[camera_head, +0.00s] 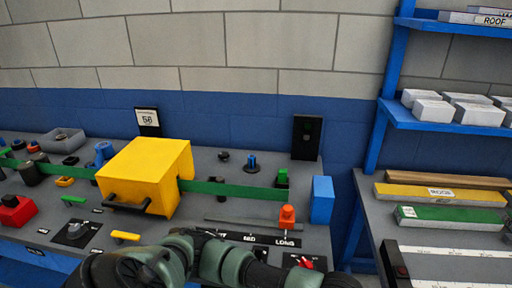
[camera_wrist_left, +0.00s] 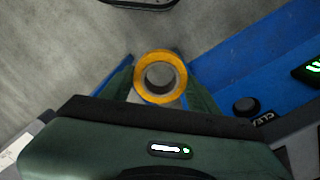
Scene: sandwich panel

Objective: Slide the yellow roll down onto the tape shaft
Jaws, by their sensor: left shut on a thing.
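The yellow roll (camera_wrist_left: 160,54), a ring with an open grey centre, sits between the two dark green fingers of my left gripper (camera_wrist_left: 158,80) in the left wrist view. The gripper is shut on it, with a finger at each side. I look down through the roll's hole and see no shaft in it. I cannot pick out the tape shaft for certain in either view. In the head view dark and green arm parts of mine fill the bottom middle, and no fingertips show clearly. My right gripper is not in view.
In the head view a yellow box (camera_head: 146,166) with a black handle stands over a green strip (camera_head: 232,189) on the grey panel. A blue block (camera_head: 322,200) and a red-orange knob (camera_head: 287,217) are to its right. A blue shelf (camera_head: 446,124) stands at the far right.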

